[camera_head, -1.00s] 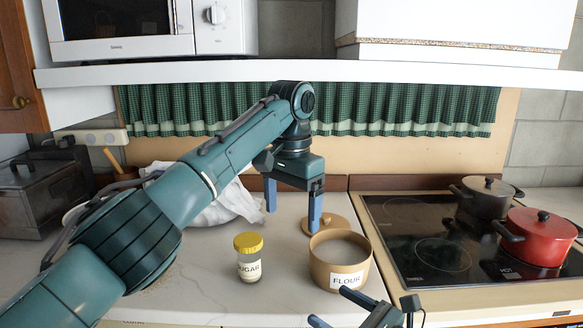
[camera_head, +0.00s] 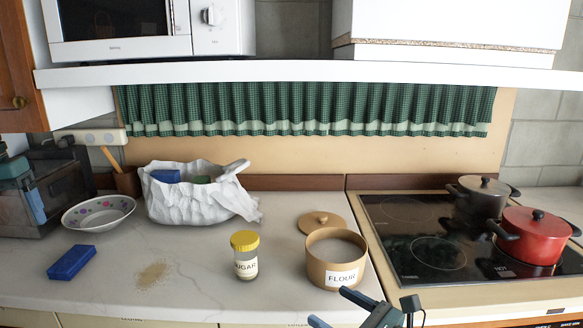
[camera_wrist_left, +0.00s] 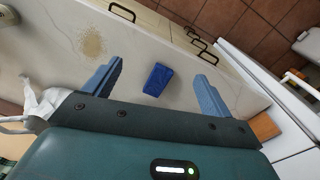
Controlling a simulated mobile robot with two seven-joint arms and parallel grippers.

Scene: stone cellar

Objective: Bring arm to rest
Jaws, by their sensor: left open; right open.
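My left gripper (camera_head: 34,204) shows only in part at the far left edge of the head view, in front of the dark toaster. In the left wrist view its two blue fingers (camera_wrist_left: 160,72) are spread wide and hold nothing. A blue sponge (camera_wrist_left: 158,80) shows between them in that view, lying below on the counter. My right gripper (camera_head: 335,306) is at the bottom edge of the head view, in front of the flour canister (camera_head: 337,262). Its jaws are open and empty, and its lower part is cut off.
The blue sponge (camera_head: 72,262) and spilled grains (camera_head: 153,275) lie on the counter (camera_head: 200,285). A patterned bowl (camera_head: 98,214), a white bag (camera_head: 190,200), a sugar jar (camera_head: 245,264) and a wooden lid (camera_head: 321,222) stand around. Pots (camera_head: 533,240) sit on the hob at right.

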